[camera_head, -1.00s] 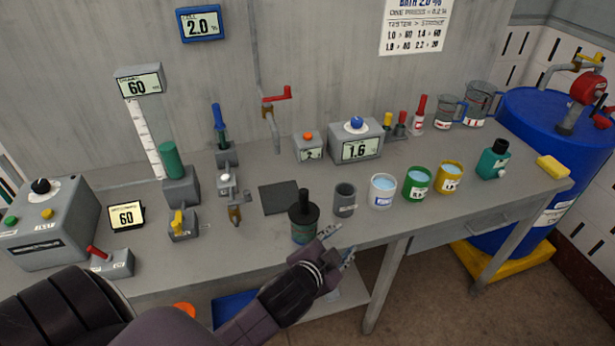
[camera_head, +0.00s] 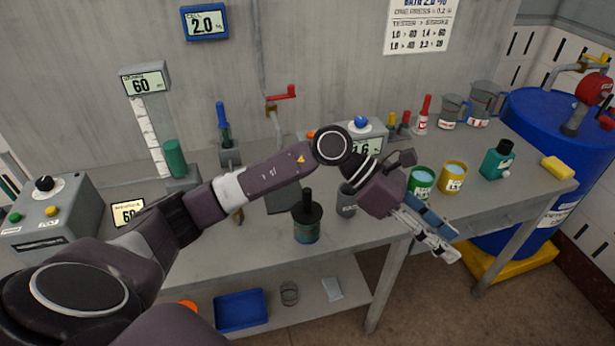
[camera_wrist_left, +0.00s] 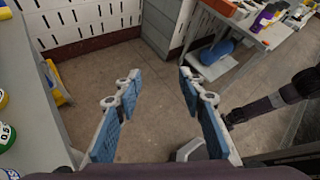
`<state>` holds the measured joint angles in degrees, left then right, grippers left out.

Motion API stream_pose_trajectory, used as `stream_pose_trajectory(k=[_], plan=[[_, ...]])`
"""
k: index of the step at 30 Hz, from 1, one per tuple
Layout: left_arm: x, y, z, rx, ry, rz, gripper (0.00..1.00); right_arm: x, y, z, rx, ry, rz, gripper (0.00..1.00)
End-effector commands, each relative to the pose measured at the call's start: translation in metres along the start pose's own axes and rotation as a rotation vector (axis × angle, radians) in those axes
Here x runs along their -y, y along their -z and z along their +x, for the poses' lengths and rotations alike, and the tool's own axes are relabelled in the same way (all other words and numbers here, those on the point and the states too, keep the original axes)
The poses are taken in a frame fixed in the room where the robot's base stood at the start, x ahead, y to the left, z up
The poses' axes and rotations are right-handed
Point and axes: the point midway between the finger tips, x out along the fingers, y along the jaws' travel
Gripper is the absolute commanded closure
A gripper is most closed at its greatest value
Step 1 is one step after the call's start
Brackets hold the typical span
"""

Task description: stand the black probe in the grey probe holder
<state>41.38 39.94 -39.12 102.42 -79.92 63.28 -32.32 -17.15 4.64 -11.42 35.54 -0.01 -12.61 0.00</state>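The black probe (camera_head: 307,212) has a thin upright handle over a wide black collar, and its lower part sits in a greenish jar (camera_head: 306,236) near the table's front edge. A grey cylindrical cup (camera_head: 346,207), which looks like the probe holder, stands just right of it, partly hidden by my left wrist. My left gripper (camera_head: 432,238) is past the table's front edge, to the right of both, pointing down and right. The left wrist view shows its blue-padded fingers (camera_wrist_left: 155,95) wide apart with only floor between them. My right gripper does not show.
My left arm crosses over the table. Green (camera_head: 421,182) and yellow (camera_head: 453,178) cups, a teal bottle (camera_head: 497,160) and a yellow sponge (camera_head: 558,168) stand at right. A dial box (camera_head: 368,135) is behind my wrist. A blue tray (camera_head: 241,310) lies on the lower shelf.

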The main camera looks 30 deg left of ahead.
Motion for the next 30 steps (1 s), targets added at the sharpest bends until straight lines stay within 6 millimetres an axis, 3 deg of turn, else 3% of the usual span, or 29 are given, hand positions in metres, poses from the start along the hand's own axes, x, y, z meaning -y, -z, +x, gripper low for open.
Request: stream_pose_trajectory(k=[3, 6, 12, 15, 20, 30], plan=[[-0.037, 0.054, -0.049, -0.328, -0.073, 0.124, 0.63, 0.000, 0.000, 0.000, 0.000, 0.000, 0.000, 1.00], [-0.063, 0.093, -0.108, -0.591, -0.126, 0.167, 0.63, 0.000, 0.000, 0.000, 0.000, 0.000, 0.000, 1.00], [-0.084, 0.131, -0.212, -0.939, -0.193, 0.146, 0.63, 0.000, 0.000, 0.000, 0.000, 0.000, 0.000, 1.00], [-0.085, 0.137, -0.241, -1.024, -0.207, 0.126, 0.63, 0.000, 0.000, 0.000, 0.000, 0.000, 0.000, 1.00], [-0.085, 0.145, -0.254, -1.071, -0.210, 0.110, 0.63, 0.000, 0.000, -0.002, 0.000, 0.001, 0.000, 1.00], [-0.094, 0.186, -0.231, -1.068, -0.207, 0.109, 0.63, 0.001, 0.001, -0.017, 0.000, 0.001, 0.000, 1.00]])
